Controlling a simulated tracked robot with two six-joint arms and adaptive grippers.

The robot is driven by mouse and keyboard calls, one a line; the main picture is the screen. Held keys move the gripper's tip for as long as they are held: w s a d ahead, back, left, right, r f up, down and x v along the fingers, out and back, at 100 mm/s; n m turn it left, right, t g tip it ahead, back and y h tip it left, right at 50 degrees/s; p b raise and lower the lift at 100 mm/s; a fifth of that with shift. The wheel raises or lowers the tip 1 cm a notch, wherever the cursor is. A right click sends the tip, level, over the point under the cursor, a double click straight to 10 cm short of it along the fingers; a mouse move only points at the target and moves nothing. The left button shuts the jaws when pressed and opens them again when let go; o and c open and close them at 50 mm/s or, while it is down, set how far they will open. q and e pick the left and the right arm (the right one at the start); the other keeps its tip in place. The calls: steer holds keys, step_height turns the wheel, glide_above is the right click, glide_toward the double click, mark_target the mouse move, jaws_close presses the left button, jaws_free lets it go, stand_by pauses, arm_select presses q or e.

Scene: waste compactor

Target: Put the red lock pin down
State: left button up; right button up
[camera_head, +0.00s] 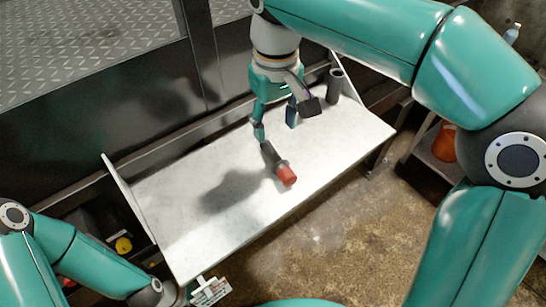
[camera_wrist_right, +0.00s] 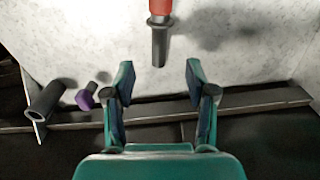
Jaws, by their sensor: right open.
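The red lock pin (camera_head: 286,175) has a red head and a dark shaft. It appears to lie on the pale worktop, its head toward the front edge. In the right wrist view the lock pin (camera_wrist_right: 159,35) is at the top middle, beyond the fingertips, its shaft pointing toward the gripper. My right gripper (camera_head: 275,127) is open and empty, behind the shaft end of the pin. In the right wrist view the open fingers (camera_wrist_right: 160,75) have a clear gap between them.
A dark tube (camera_head: 334,86) stands at the worktop's back right. A small dark and purple object (camera_wrist_right: 86,97) lies beside it. The worktop (camera_head: 170,205) is bare to the left, with upright end panels. An orange-red object (camera_head: 444,143) sits on a lower shelf at right.

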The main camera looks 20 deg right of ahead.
glide_above(276, 158)
steer(key=f, duration=0.4)
steer(key=shift+w+f, duration=0.1)
steer(key=shift+w, duration=0.25)
steer(key=shift+s+f+p, duration=0.15)
steer(key=shift+f, duration=1.3)
steer(key=shift+s+f+p, duration=0.15)
steer(key=shift+f, duration=1.25)
steer(key=shift+c, duration=0.2)
jaws_close()
